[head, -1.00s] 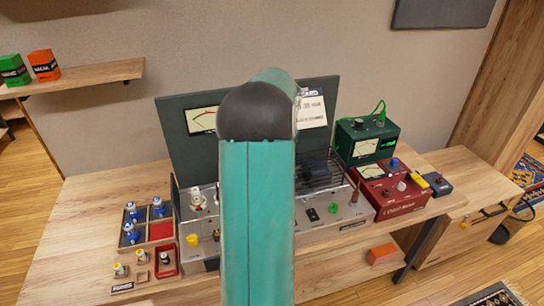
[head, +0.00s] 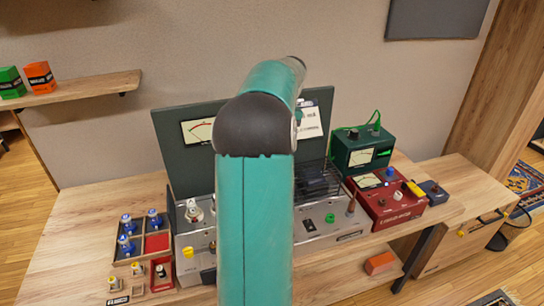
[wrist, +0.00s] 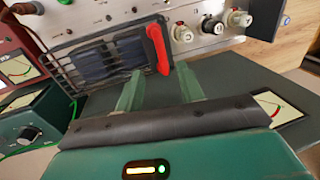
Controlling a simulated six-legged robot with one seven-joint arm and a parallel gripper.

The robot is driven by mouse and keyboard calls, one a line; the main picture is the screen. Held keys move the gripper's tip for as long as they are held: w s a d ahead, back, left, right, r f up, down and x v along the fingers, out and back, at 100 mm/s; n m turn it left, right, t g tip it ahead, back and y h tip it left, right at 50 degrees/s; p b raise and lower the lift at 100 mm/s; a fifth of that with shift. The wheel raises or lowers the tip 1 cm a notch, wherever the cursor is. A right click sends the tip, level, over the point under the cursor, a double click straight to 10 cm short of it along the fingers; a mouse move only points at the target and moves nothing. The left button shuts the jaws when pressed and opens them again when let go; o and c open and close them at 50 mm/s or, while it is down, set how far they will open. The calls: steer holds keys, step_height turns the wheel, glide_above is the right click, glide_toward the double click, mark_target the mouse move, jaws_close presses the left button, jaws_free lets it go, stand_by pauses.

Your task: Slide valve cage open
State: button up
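The valve cage (head: 320,182), a dark wire grille, sits on top of the metal amp chassis (head: 318,222), right of my arm in the head view. In the wrist view the cage (wrist: 105,58) lies at upper left, with dark blocks showing behind its wires. A red handle (wrist: 157,48) stands at its right end. My gripper (wrist: 160,72) is open, its two green fingers apart and pointing toward the handle and cage edge. Nothing shows between the fingers, and I see no clear contact. My arm hides the gripper and part of the amp in the head view.
A dark green panel with a meter (head: 180,140) stands behind the amp. A green meter box (head: 362,148) and a red unit (head: 390,203) stand to the right. A tray of valves (head: 140,245) lies at left. Bare bench top (head: 70,240) shows at far left.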

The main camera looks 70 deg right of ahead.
steer(key=r, duration=0.4)
steer(key=shift+s+d, duration=0.25)
steer(key=shift+s, duration=0.05)
stand_by(0.4)
